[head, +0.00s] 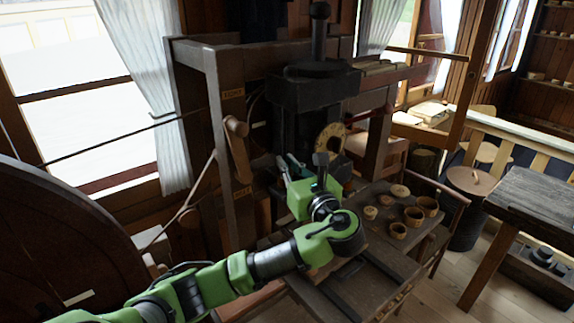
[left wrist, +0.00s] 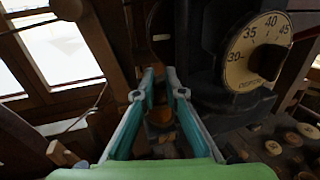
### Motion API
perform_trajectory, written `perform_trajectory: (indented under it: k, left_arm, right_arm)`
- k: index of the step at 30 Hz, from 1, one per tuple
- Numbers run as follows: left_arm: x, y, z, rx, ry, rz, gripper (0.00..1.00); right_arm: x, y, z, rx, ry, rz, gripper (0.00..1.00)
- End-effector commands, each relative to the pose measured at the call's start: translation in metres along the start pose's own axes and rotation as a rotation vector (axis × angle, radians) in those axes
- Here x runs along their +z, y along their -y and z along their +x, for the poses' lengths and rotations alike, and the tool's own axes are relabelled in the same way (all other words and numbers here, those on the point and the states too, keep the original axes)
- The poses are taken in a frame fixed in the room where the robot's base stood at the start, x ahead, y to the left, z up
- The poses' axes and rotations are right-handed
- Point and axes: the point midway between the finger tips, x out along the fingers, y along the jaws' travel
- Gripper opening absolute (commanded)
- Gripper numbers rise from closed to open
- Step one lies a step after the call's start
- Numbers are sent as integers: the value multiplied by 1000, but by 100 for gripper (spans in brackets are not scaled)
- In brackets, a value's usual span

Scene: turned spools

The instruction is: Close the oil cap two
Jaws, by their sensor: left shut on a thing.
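My left gripper (head: 284,164) reaches in at the dark machine (head: 312,95), in front of its lower part. In the left wrist view its two teal-and-grey fingers (left wrist: 160,78) close in towards each other at the tips. They are shut on a small brownish part (left wrist: 161,92), mostly hidden between them. I cannot tell for sure whether this part is oil cap two, or whether it is open or closed. No oil cap can be made out clearly elsewhere. My right gripper is in neither view.
A round numbered dial (left wrist: 258,52) stands right beside the left fingers; it also shows in the head view (head: 329,138). Several small wooden bowls and discs (head: 397,231) lie on the bench (head: 376,262) to the right. A wooden frame with a lever (head: 237,150) stands left.

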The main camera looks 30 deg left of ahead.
Motion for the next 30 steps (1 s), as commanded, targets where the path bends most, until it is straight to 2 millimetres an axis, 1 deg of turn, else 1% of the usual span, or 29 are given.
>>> perform_trajectory:
  k: [1, 15, 16, 17, 18, 26, 30]
  left_arm:
    - [3, 0, 1, 8, 6, -4, 0]
    - [3, 1, 1, 16, 6, -3, 0]
    - [3, 1, 1, 16, 6, -3, 18]
    - [3, 1, 1, 16, 5, -3, 26]
    - [2, 1, 1, 16, 5, -2, 28]
    - [1, 1, 0, 15, 2, 0, 28]
    - [0, 2, -6, 14, 0, -1, 28]
  right_arm:
    - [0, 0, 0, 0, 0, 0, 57]
    - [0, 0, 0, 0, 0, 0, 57]
    - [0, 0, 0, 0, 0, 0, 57]
    - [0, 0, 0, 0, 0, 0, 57]
    - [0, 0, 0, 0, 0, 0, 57]
    - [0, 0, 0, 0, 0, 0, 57]
    - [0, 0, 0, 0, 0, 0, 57]
